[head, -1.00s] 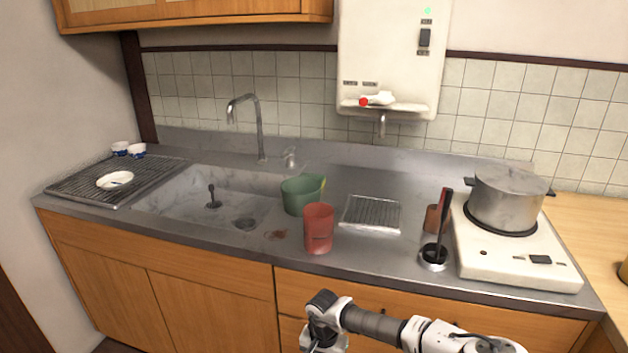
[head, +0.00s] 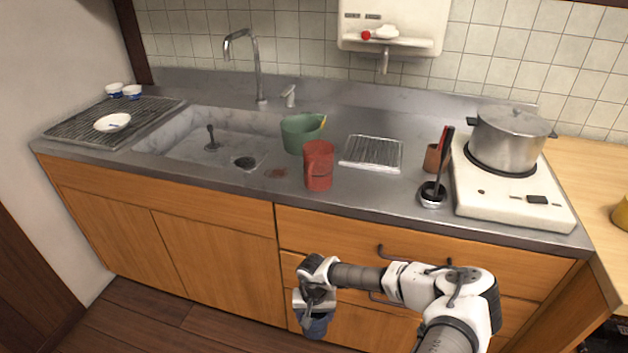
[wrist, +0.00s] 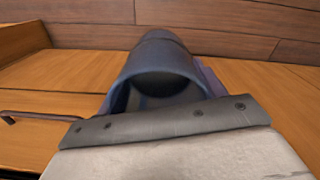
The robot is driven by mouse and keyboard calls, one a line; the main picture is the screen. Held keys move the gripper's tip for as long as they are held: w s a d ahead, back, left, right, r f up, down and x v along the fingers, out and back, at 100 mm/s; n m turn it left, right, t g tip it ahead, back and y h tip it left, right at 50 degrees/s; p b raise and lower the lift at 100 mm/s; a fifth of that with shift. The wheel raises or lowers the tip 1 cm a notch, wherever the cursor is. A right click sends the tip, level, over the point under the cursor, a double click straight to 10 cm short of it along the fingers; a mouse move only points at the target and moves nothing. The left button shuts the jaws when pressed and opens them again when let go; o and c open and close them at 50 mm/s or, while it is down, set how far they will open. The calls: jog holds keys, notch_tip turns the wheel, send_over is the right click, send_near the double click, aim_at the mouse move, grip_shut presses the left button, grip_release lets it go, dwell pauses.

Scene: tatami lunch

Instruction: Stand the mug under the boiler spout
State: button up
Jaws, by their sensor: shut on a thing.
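My gripper (head: 313,305) is low in front of the cabinet drawers, below the counter top. It is shut on a dark blue mug (head: 316,327). In the wrist view the mug (wrist: 160,65) shows its dark round opening, beyond the grey edge of my gripper; its handle cannot be made out. The white boiler (head: 393,22) hangs on the tiled wall, with its spout (head: 384,64) pointing down above the counter. A ridged metal grid (head: 371,153) lies on the counter, below the spout in the picture.
A red jug (head: 318,167) and a green jug (head: 300,134) stand left of the grid. The sink (head: 195,145) is left.

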aim_at(314, 333)
jog(key=shift+w+r, duration=0.35)
jog(key=shift+r, duration=0.15)
jog(key=s+f, duration=0.4)
jog(key=f, duration=0.1)
jog(key=w+r, duration=0.4)
jog(key=r, duration=0.1)
jog(key=shift+w+r, duration=0.15)
